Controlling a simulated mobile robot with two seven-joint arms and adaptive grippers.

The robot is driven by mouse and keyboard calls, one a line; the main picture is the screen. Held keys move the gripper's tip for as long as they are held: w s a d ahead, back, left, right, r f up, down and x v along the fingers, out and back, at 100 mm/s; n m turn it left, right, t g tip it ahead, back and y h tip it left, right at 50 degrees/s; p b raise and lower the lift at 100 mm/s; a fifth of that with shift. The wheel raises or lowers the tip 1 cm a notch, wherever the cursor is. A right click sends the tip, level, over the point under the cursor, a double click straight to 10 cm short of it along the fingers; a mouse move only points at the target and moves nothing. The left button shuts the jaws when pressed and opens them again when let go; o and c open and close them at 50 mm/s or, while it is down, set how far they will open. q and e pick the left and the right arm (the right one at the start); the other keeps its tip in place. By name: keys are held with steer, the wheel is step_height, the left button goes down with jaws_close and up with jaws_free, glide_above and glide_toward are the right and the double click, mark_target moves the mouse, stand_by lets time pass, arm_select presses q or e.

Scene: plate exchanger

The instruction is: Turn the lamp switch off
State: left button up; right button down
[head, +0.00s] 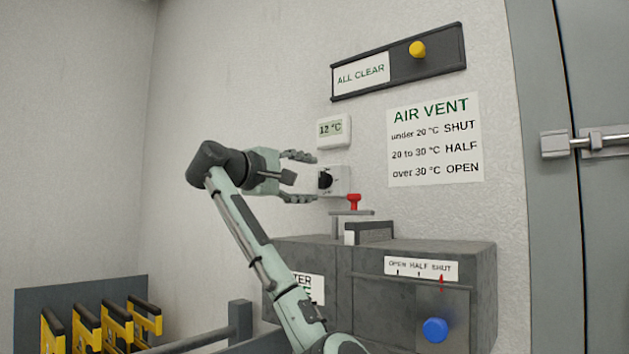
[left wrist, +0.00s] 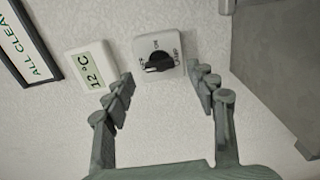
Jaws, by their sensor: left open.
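The lamp switch is a white wall box with a black rotary knob (left wrist: 160,62). It shows between my fingertips in the left wrist view, with lettering around the knob that is too small to read surely. In the head view the switch box (head: 341,181) is on the wall below the thermometer. My left gripper (head: 301,176) is open and empty just left of the switch, its fingers pointing at it. In the left wrist view the left gripper (left wrist: 164,86) has its fingers on either side of the knob, apart from it. My right gripper is not in view.
A thermometer (head: 334,131) reading 12 °C hangs above the switch. A grey box (head: 475,285) with a blue knob (head: 435,329) and a red-topped lever (head: 353,202) stand below right. The ALL CLEAR panel (head: 440,64) and AIR VENT sign (head: 434,178) are on the wall.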

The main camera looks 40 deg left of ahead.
arm_select(q)
steer(key=s, duration=0.9)
steer(key=shift+a, duration=0.35)
steer(key=shift+w, duration=0.1)
